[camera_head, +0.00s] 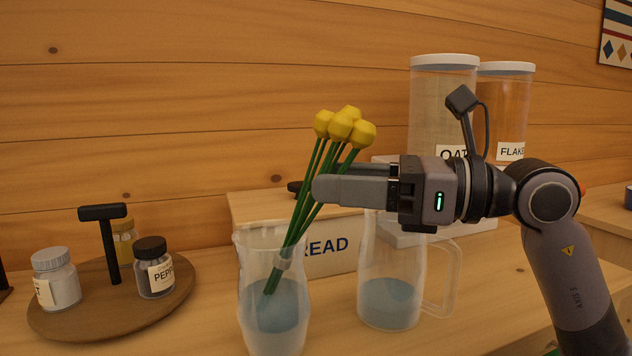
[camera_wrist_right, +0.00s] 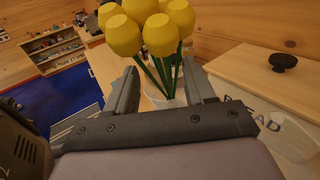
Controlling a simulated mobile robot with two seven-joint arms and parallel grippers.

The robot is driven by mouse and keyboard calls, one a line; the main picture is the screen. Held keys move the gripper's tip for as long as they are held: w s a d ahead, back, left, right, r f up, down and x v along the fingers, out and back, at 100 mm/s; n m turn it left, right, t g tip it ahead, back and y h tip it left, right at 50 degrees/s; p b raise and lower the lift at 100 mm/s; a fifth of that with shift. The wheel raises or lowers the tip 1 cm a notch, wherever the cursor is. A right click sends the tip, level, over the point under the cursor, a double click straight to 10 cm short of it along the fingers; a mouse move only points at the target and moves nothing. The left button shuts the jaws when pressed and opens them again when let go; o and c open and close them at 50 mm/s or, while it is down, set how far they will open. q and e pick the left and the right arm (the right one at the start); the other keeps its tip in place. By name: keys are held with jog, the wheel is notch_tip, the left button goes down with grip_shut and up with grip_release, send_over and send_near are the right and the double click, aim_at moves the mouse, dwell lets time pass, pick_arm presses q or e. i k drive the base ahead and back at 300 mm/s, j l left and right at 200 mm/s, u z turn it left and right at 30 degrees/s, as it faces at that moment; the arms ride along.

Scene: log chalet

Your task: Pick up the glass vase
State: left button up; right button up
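The glass vase (camera_head: 252,295) stands on the wooden counter. It is clear, holds bluish water and several yellow flowers (camera_head: 345,127) on green stems, which lean to the right. My right gripper (camera_head: 316,189) reaches in from the right, above the vase rim, with its fingertips at the stems. In the right wrist view my right gripper (camera_wrist_right: 162,72) is open. The stems show between or just beyond its fingertips, with yellow flower heads (camera_wrist_right: 160,33) above and part of the vase (camera_wrist_right: 165,101) below. My left gripper is not in view.
A clear pitcher (camera_head: 390,303) with a handle stands right of the vase, under my right gripper. A bread box (camera_head: 335,258) stands behind. Tall canisters (camera_head: 443,100) stand at the back. A round wooden tray (camera_head: 105,318) with jars (camera_head: 155,272) is at left.

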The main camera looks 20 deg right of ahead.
aim_at(274, 309)
jog(key=k+l, duration=0.15)
jog(key=l, duration=0.2)
jog(key=k+l, duration=0.2)
jog(key=l, duration=0.2)
jog(key=k+l, duration=0.15)
jog(key=l, duration=0.2)
jog(key=k+l, duration=0.15)
jog(key=l, duration=0.25)
jog(key=k+l, duration=0.2)
jog(key=l, duration=0.15)
